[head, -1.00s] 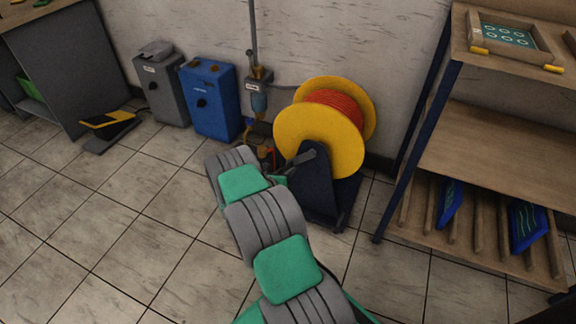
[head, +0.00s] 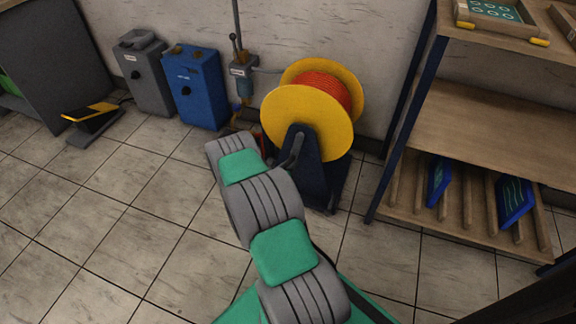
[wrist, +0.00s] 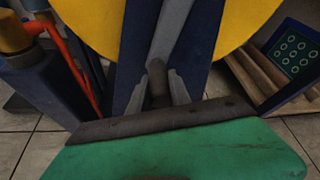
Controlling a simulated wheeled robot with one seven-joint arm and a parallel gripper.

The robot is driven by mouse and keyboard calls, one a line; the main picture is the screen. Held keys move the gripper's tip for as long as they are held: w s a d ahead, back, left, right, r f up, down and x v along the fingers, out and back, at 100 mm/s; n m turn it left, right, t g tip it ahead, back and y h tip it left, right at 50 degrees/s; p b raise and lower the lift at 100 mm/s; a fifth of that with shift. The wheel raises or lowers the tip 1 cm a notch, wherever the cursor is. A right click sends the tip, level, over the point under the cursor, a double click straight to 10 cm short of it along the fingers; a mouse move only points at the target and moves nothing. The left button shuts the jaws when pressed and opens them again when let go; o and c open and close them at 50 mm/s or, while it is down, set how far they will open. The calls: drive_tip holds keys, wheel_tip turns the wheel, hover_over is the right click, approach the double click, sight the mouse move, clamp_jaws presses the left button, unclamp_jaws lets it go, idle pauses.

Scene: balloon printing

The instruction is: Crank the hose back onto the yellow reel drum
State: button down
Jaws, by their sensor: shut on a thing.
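The yellow reel drum (head: 307,112) stands upright on a dark blue stand (head: 312,178), with orange-red hose (head: 326,88) wound between its flanges. A grey crank (head: 294,150) hangs down and slightly left from the hub. In the wrist view the crank arm (wrist: 172,35) runs down to a dark handle (wrist: 157,80). My gripper (wrist: 158,92) is shut on this handle, one grey finger on each side. The drum's yellow flange (wrist: 95,22) fills the top of that view. In the head view my arm hides the gripper's fingers.
A blue box (head: 195,88) and a grey box (head: 144,75) stand by the wall to the left. A red hose length (wrist: 75,60) runs at the wrist view's left. A wooden shelf (head: 478,124) stands close on the right.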

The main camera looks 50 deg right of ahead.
drive_tip(key=shift+w+d+r, duration=0.25)
drive_tip(key=shift+r, duration=0.25)
drive_tip(key=c, duration=1.6)
unclamp_jaws()
drive_tip(key=o, duration=0.4)
drive_tip(key=shift+a+f, duration=0.1)
drive_tip(key=shift+f, duration=0.05)
drive_tip(key=shift+s+a+f, duration=0.1)
drive_tip(key=p+v, duration=0.2)
drive_tip(key=v, duration=0.5)
drive_tip(key=shift+s+a+p, duration=0.1)
drive_tip(key=shift+a+p, duration=0.25)
drive_tip(key=shift+p, duration=0.05)
